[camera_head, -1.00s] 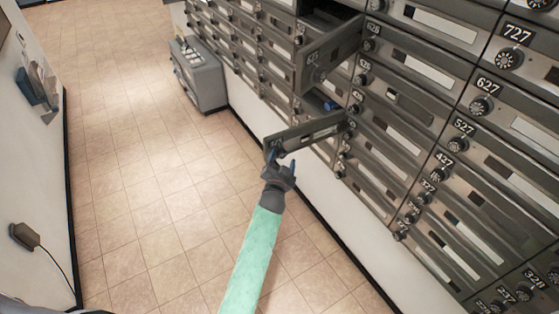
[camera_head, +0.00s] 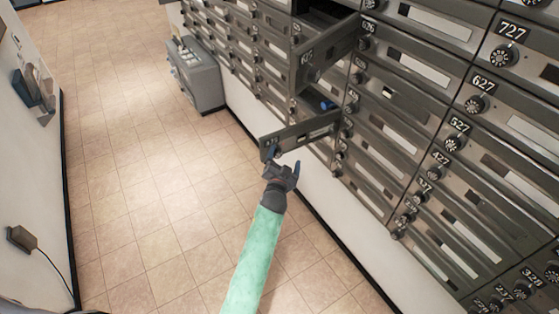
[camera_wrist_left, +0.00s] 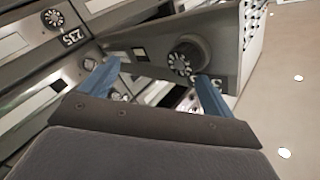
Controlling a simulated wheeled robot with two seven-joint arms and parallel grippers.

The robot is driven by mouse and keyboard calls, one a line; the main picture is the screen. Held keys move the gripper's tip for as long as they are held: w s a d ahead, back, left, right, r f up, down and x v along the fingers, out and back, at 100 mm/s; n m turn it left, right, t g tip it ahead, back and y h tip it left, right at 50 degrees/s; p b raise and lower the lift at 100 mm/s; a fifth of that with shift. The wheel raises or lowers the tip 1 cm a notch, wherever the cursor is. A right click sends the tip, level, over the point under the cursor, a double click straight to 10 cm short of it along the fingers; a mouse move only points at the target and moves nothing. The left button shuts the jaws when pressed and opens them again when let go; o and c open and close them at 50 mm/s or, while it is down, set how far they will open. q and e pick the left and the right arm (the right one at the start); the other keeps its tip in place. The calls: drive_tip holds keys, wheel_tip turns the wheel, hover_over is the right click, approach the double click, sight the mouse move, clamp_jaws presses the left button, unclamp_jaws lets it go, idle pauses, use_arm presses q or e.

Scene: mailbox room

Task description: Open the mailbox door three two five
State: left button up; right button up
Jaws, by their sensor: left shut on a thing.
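A lower mailbox door (camera_head: 300,133) stands swung out from the wall in the head view. Its number is too small to read there. My left gripper (camera_head: 284,158) is at the free end of this door, shut on it. In the left wrist view, the blue fingers of my left gripper (camera_wrist_left: 158,85) are spaced apart near the door's round black dial (camera_wrist_left: 188,57). A number beside the dial is mostly hidden by a finger. The door panel (camera_wrist_left: 150,48) runs across behind the fingers. My right gripper is in neither view.
Another open door (camera_head: 325,55) juts out above, with a dark compartment behind it. A blue item (camera_head: 327,105) shows between the two open doors. Closed mailboxes (camera_head: 400,90) fill the right side. A grey box (camera_head: 195,72) stands by the wall. The tiled floor (camera_head: 150,180) is clear.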

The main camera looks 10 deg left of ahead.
use_arm(q)
drive_tip(key=shift+d+f, duration=0.35)
drive_tip(key=shift+d, duration=0.15)
drive_tip(key=shift+c, duration=0.4)
drive_tip(key=shift+s+a+f, duration=0.15)
drive_tip(key=shift+s+a, duration=0.05)
drive_tip(key=shift+a, duration=0.25)
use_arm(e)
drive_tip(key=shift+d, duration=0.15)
use_arm(q)
drive_tip(key=s+b, duration=0.2)
drive_tip(key=s, duration=0.5)
drive_tip(key=shift+s+a+r, duration=0.2)
drive_tip(key=shift+s+r, duration=0.15)
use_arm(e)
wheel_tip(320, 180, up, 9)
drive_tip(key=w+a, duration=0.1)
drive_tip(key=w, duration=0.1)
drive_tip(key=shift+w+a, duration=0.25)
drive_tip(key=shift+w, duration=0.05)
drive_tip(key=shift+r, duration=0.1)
